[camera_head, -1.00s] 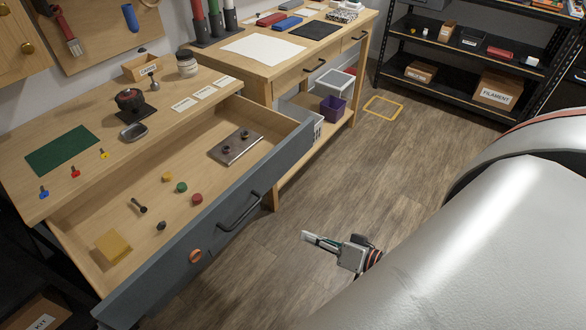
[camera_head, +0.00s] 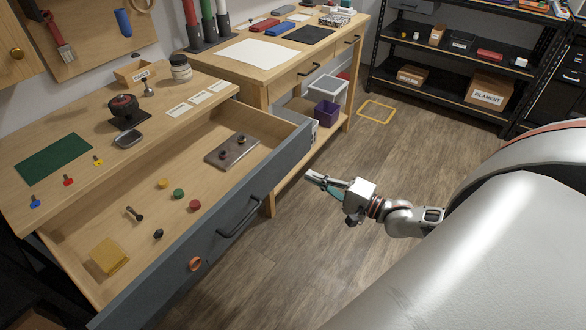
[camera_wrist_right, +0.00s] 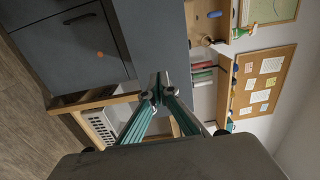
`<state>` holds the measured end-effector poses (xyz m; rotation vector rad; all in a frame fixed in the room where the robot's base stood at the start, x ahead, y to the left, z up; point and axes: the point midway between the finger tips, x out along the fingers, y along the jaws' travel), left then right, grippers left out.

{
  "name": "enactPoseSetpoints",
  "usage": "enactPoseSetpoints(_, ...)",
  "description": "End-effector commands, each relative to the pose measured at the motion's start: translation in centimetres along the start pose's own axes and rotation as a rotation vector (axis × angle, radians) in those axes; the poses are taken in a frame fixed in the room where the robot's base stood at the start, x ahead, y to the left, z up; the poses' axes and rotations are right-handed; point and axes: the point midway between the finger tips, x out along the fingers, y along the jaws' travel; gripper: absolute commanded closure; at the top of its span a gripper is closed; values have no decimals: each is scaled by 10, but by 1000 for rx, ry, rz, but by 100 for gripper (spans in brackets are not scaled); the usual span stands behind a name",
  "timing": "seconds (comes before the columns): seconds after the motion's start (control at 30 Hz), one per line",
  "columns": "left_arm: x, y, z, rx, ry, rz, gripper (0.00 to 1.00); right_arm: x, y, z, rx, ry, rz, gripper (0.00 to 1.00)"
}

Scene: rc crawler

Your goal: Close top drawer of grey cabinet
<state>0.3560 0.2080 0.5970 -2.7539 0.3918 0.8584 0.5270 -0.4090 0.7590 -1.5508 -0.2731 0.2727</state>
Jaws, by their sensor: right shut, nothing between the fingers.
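The grey cabinet's top drawer (camera_head: 215,225) stands pulled far out under the wooden worktop, its grey front and dark handle (camera_head: 243,216) facing the floor area. Inside lie a metal plate (camera_head: 231,150), small coloured knobs and a yellow block (camera_head: 109,256). My right gripper (camera_head: 312,178) is shut and empty, above the floor to the right of the drawer front and apart from it. In the right wrist view its fingertips (camera_wrist_right: 158,92) meet, with the grey drawer front (camera_wrist_right: 152,35) beyond them. My left gripper is out of view.
A second wooden workbench (camera_head: 285,67) with a white sheet stands behind the drawer; a purple bin (camera_head: 327,111) is on its lower shelf. Black shelving (camera_head: 445,75) stands at the back right. The floor (camera_head: 350,270) right of the drawer is clear.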

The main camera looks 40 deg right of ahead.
Motion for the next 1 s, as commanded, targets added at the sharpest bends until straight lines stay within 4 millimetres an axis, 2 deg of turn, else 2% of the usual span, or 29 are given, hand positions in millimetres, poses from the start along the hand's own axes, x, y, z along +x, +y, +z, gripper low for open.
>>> enactPoseSetpoints(0.03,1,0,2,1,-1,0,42,10,0,0,-1,1,-3,100)
enactPoseSetpoints(0.2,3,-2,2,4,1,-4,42,38,0,0,-1,0,-2,100)
enactPoseSetpoints(0.4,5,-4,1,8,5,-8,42,61,1,0,-3,0,0,100)
enactPoseSetpoints(0.6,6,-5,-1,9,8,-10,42,70,0,0,-3,0,0,100)
enactPoseSetpoints(1.0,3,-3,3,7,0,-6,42,72,0,0,-3,0,1,100)
